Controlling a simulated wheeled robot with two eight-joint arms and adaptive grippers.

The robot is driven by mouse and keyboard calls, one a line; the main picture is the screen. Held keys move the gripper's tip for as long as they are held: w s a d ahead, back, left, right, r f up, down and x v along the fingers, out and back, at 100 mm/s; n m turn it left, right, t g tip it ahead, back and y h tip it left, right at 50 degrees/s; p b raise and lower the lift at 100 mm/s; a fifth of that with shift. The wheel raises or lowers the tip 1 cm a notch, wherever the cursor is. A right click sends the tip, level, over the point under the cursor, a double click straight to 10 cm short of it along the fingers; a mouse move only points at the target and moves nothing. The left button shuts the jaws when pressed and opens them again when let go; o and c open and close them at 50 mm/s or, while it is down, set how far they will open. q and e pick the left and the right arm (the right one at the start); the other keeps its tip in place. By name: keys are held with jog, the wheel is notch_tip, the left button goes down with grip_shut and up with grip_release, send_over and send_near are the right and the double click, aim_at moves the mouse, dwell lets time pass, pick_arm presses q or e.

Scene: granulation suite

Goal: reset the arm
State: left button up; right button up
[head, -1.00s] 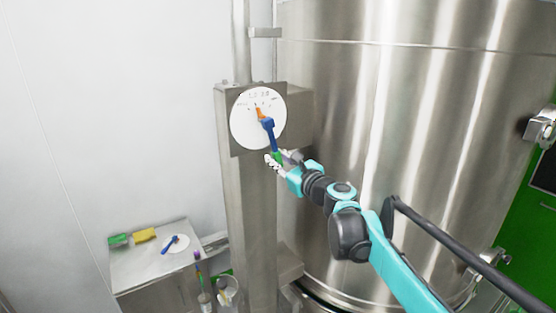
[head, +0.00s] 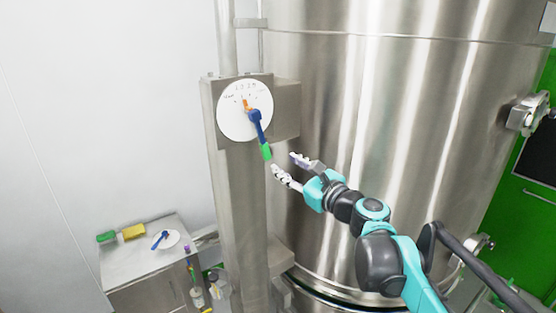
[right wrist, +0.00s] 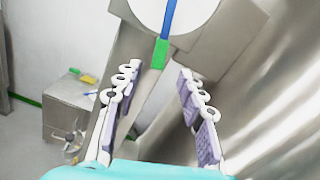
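My right gripper (head: 284,168) is open and empty, just below and to the right of a lever's green tip. The lever (head: 258,125) is blue with a green end and is mounted on a round white dial (head: 234,122). It points down and slightly right, and an orange pointer (head: 246,104) sits at the dial's upper part. In the right wrist view, the lever's green end (right wrist: 160,54) shows ahead of and between the two open fingers (right wrist: 155,110), apart from them. My left gripper does not show in either view.
A large steel vessel (head: 380,130) stands close on the right of the dial post (head: 240,200). A small steel table (head: 140,265) at lower left holds a green item, a yellow item (head: 133,231) and a white disc with a blue handle (head: 166,239). Brushes in containers stand beside it.

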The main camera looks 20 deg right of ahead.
jog(key=shift+s+d, duration=0.15)
jog(key=shift+s, duration=0.3)
jog(key=shift+f, duration=0.1)
jog(key=s+a+f+n+g+b, duration=0.2)
jog(key=s+a+f+n+b, duration=0.25)
jog(key=f, duration=0.75)
jog(key=s+a+f+n+g+b, duration=0.15)
jog(key=s+f+n+b, duration=0.25)
jog(key=f+n+b, duration=0.5)
jog(key=s+a+f+n+g+b, duration=0.25)
jog(key=s+f+b, duration=0.2)
jog(key=f, duration=0.95)
jog(key=s+d+f+n+g+h+b, duration=0.1)
jog(key=s+d+f+n+h+b, duration=0.1)
jog(key=f, duration=0.7)
jog(key=s+d+f+n+g+h+b, duration=0.1)
jog(key=s+d+f+n+h+b, duration=0.1)
jog(key=s+f+n+b, duration=0.3)
jog(key=s+d+f+n+g+h+b, duration=0.2)
jog(key=s+f+n+b, duration=0.2)
jog(key=f, duration=1)
jog(key=n+b, duration=0.2)
jog(key=b, duration=0.2)
jog(key=shift+b, duration=0.4)
jog(key=shift+d, duration=0.15)
